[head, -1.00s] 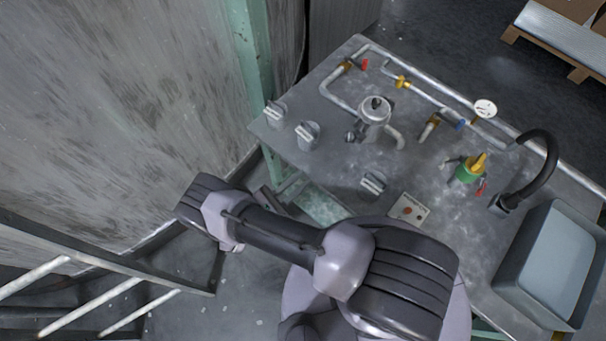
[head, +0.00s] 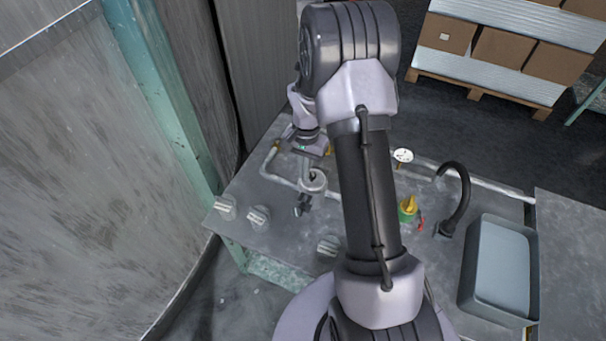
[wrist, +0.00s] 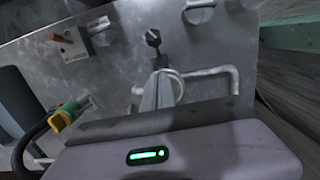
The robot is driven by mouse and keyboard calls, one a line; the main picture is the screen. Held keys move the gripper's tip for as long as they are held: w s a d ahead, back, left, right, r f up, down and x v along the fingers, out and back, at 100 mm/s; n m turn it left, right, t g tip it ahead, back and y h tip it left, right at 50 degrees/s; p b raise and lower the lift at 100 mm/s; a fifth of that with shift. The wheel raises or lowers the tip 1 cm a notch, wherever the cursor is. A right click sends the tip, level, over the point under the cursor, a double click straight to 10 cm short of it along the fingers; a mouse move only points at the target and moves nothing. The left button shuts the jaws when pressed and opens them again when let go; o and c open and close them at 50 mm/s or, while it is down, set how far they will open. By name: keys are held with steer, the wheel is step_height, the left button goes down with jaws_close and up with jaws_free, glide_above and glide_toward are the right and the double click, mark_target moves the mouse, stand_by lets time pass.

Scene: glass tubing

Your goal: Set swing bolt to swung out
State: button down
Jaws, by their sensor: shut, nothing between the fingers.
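The swing bolt shows as a dark knob (head: 301,209) on the near side of the round lidded metal housing (head: 314,183) in the head view. In the wrist view the dark knob (wrist: 152,38) is above the fingertips, with a short stem running toward the housing (wrist: 179,88). Whether the bolt is swung in or out is hard to tell. My gripper (head: 305,183) is over the housing, partly hidden by my arm. In the wrist view my gripper (wrist: 158,74) is shut and empty; its fingers hide part of the housing. Contact with the housing cannot be told.
Grey knobs (head: 259,217) stand along the near edge of the metal bench. Pipes with a gauge (head: 403,156) run behind. A green and yellow valve (head: 408,209), black curved tap (head: 463,197) and grey basin (head: 502,265) are at the right. My arm hides the bench middle.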

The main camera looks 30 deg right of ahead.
mark_target(296, 212)
steer(key=f+b, duration=0.1)
steer(key=f, duration=0.1)
steer(key=s+a+f+b, duration=0.1)
steer(key=f, duration=0.2)
steer(key=s+a+f+b, duration=0.1)
steer(key=f, duration=0.2)
steer(key=shift+a+f, duration=0.2)
steer(key=shift+a, duration=0.05)
steer(key=shift+s+a+f, duration=0.1)
steer(key=shift+s+a, duration=0.05)
steer(key=shift+s, duration=0.05)
steer(key=shift+a+b, duration=0.1)
steer(key=shift+b, duration=0.2)
steer(key=shift+s+a+f+b, duration=0.25)
steer(key=shift+s+a+f, duration=0.1)
steer(key=shift+s+a, duration=0.25)
steer(key=shift+s+a+f+b, duration=0.25)
steer(key=shift+s+a+f, duration=0.1)
steer(key=shift+a, duration=0.3)
steer(key=shift+s+a+f+b, duration=0.5)
steer(key=shift+s+a+f, duration=0.2)
steer(key=shift+a+f, duration=0.15)
steer(key=shift+a+r, duration=0.1)
steer(key=shift+r, duration=0.05)
